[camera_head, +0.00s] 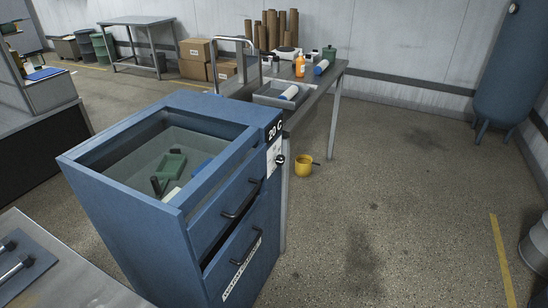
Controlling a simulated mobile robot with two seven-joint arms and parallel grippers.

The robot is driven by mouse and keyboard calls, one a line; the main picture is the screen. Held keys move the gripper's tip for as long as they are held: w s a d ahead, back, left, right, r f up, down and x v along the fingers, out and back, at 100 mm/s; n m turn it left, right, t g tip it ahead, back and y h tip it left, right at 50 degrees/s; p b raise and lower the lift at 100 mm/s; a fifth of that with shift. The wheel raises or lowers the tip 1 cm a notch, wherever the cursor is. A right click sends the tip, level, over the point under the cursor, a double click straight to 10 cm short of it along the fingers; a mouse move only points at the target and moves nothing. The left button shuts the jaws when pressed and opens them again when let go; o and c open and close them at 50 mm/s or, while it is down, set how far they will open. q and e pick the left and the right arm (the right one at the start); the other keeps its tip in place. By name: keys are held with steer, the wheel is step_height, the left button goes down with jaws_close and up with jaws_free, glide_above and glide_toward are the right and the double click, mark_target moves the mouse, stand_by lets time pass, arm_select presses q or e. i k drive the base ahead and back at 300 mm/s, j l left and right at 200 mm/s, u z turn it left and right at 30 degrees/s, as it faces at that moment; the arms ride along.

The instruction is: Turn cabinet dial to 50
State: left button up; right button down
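A blue cabinet (208,236) with a clear top window stands at the centre-left. A small black dial (280,159) sits on its right-hand face, near the top corner, beside a white panel (271,163). Above it, a black display (274,130) reads "20 C". The dial's pointer and scale are too small to read. Neither of my grippers shows in this view.
The cabinet has two drawers with black handles (242,199); the lower one seems slightly open. A grey table (62,275) is at lower left.

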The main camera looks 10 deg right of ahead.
mark_target(280, 160)
steer(key=i+l+u, duration=0.1)
steer(key=u, duration=0.3)
steer(key=l+u, duration=0.2)
steer(key=u, duration=0.15)
steer(key=i+l+u, duration=0.1)
steer(key=l, duration=0.2)
steer(key=i+l+u, duration=0.15)
steer(key=l, duration=0.15)
steer(key=l+u, duration=0.1)
steer(key=l, duration=0.25)
